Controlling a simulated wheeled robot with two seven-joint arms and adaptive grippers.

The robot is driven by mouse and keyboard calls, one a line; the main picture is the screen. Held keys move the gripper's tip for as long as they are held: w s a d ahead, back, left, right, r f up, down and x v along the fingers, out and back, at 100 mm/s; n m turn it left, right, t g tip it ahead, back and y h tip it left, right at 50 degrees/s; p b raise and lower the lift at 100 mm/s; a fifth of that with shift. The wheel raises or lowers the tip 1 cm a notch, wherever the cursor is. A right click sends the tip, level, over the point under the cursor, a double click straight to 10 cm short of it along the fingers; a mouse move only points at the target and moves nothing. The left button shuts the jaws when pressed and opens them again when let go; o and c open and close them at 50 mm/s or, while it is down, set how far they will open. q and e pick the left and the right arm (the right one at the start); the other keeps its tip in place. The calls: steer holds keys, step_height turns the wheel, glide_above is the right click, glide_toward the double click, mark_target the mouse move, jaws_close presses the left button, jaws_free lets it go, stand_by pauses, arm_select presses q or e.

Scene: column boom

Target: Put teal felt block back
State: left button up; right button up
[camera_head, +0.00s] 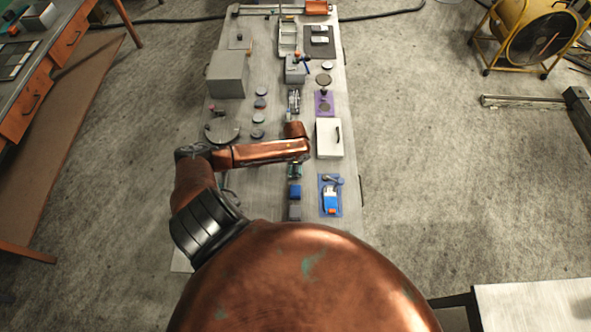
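I cannot make out a teal felt block for sure. A small dark and green item (294,171) lies just below my copper forearm, too small to identify. A blue block (294,191) and a grey block (294,212) stand in line under it on the long table (268,190). My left arm comes in from the left and its forearm crosses over the table. I cannot make out its gripper, which seems hidden by the arm. My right arm and gripper do not show.
A white box (328,138) with a dark handle and a blue mat (330,196) with small items lie along the right edge. A grey box (228,74), several dark discs and a pale tray (288,38) stand farther back. A yellow fan (532,35) stands on the floor.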

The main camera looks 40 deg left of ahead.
arm_select(q)
steer(key=shift+f, duration=0.1)
steer(key=o, duration=1.1)
step_height(320, 180, up, 12)
steer(key=shift+r+b, duration=0.1)
steer(key=shift+b, duration=0.25)
steer(key=shift+w, duration=0.1)
